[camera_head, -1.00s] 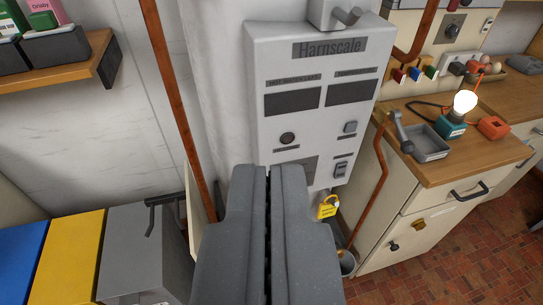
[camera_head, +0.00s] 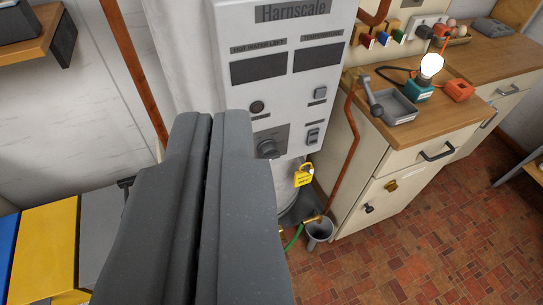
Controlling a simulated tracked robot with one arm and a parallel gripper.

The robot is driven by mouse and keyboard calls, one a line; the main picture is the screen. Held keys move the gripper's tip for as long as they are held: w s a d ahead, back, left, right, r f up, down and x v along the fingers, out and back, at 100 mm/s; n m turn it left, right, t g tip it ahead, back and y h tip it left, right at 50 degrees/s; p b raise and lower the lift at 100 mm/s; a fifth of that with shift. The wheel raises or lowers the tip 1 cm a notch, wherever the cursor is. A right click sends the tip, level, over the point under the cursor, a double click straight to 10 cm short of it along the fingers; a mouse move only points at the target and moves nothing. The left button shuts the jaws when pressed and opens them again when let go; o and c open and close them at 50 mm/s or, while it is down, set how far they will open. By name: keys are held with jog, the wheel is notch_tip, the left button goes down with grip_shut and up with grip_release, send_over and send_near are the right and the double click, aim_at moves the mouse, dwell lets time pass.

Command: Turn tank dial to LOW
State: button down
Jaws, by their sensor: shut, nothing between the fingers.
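The water tank's grey panel (camera_head: 285,75), labelled Harnscale, stands at the upper middle of the view. A round dark dial (camera_head: 268,148) sits on a dark square plate low on the panel. My gripper (camera_head: 212,116) fills the lower middle, its two dark fingers together with nothing between them. Its tips are to the left of the dial in the picture, and I see no contact.
A yellow padlock tag (camera_head: 304,175) hangs below the panel. A copper pipe (camera_head: 350,140) runs down beside the cabinet (camera_head: 400,160) at right. A grey bucket (camera_head: 319,232) stands on the red tiled floor (camera_head: 400,255), which is open at lower right.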

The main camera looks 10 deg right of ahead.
jog(key=c, duration=1.8)
grip_release()
jog(key=o, duration=0.8)
jog(key=shift+h, duration=0.4)
jog(key=w+d+f, duration=0.2)
jog(key=w, duration=0.1)
jog(key=shift+d+f, duration=0.1)
jog(key=shift+d, duration=0.05)
jog(key=shift+o, duration=0.2)
jog(key=w+d+f+n, duration=0.1)
jog(key=w+d+f, duration=0.45)
jog(key=f, duration=0.35)
jog(key=w+d+f, duration=0.5)
jog(key=w+f, duration=0.2)
jog(key=f, duration=0.1)
jog(key=n+t+y, duration=0.1)
jog(key=n+y, duration=0.1)
send_near(273, 158)
jog(key=s+d+r, duration=0.2)
jog(key=d+r, duration=0.3)
jog(key=d, duration=0.1)
jog(key=a+f+t+y, duration=0.1)
jog(key=a+f+y, duration=0.25)
jog(key=f, duration=0.25)
jog(key=b+x, duration=0.2)
jog(key=x, duration=1)
jog(key=shift+a+f, duration=0.1)
jog(key=shift+f, duration=0.1)
